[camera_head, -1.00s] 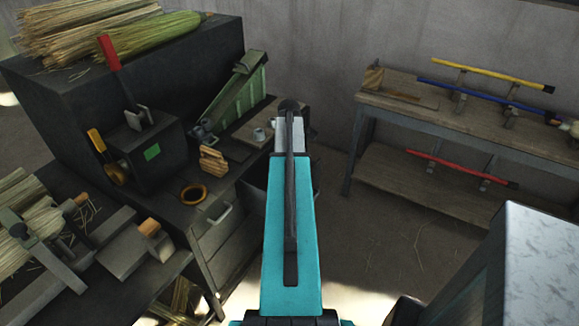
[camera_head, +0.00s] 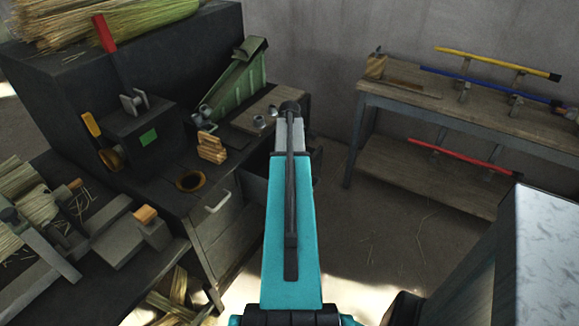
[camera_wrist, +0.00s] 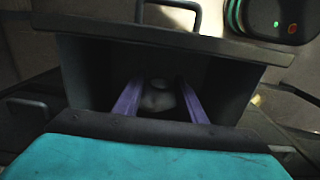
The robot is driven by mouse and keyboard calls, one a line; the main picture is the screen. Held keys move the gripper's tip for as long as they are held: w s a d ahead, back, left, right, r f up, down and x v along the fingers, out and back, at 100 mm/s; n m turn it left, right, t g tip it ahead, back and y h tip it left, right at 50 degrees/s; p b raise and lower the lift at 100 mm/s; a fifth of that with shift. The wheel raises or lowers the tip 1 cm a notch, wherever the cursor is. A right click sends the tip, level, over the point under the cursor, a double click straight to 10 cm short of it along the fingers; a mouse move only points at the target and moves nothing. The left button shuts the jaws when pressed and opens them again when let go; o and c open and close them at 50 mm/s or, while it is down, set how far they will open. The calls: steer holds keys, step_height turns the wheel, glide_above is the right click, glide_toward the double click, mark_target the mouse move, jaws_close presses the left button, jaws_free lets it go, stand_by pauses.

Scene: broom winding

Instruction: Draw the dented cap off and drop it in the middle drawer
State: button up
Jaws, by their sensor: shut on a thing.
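My gripper (camera_wrist: 160,103) shows in the wrist view as two purple fingers, shut on a dull grey rounded cap (camera_wrist: 158,98). It is too dark to make out a dent. The fingers point down over the dark inside of a pulled-out drawer (camera_wrist: 262,85), with its front and handle at the top of the picture. How deep the cap sits in it is unclear. In the head view my arm hides the gripper and the cap. Part of an open drawer (camera_head: 252,183) shows just left of my arm; which level it is cannot be told.
Small grey caps (camera_head: 259,122) stand on a board on the dark bench, near a green sloped chute (camera_head: 238,90). A closed drawer (camera_head: 222,225) with a pale handle is at the bench's front. A rack (camera_head: 430,100) with coloured broom handles stands right. Floor between is clear.

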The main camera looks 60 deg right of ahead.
steer(key=shift+f+b, duration=2)
steer(key=shift+f, duration=1.25)
steer(key=o, duration=2.2)
steer(key=shift+r+p, duration=2)
steer(key=shift+r, duration=1.05)
steer(key=shift+r+p, duration=3.75)
steer(key=shift+r, duration=2.25)
